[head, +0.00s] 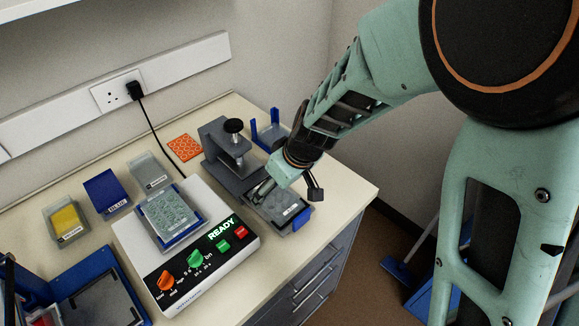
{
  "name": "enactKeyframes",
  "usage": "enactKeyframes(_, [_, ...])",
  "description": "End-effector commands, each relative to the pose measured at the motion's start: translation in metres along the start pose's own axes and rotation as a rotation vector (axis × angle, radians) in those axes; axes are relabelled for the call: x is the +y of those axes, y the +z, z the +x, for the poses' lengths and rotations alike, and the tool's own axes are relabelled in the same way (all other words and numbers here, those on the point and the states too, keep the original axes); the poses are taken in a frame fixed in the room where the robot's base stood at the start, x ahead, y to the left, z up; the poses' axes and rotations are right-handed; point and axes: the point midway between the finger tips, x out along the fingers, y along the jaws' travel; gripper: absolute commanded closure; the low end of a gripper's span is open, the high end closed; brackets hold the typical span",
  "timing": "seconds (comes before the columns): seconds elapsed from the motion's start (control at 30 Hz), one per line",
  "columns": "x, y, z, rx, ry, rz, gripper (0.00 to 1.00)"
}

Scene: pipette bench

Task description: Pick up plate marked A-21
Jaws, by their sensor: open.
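My gripper (264,188) reaches down from the upper right over a grey plate (272,208). The plate sits in a blue-edged holder (302,219) at the right of the bench. My gripper is open, with its fingers at the plate's far left part; I cannot tell whether they touch it. The plate has a small white label, too small to read. Another clear plate (168,216) sits on the white device (137,262), its label also unreadable. I cannot tell which plate is marked A-21.
A dark grey press (228,150) stands just behind my gripper. A blue holder (266,132) is at the back right. Boxes in yellow (66,222), blue (106,193) and clear (150,173) stand at left. The bench's right edge (350,204) is clear.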

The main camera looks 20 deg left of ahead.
Motion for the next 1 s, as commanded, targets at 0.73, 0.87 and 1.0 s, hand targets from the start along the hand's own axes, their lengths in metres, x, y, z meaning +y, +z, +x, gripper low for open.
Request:
enactKeyframes(0.73, [0.002, -0.002, 0.041, 0.000, 0.000, 0.000, 0.28])
enactKeyframes(0.87, [0.002, -0.002, 0.041, 0.000, 0.000, 0.000, 0.43])
enactKeyframes(1.0, [0.002, -0.002, 0.041, 0.000, 0.001, 0.000, 0.58])
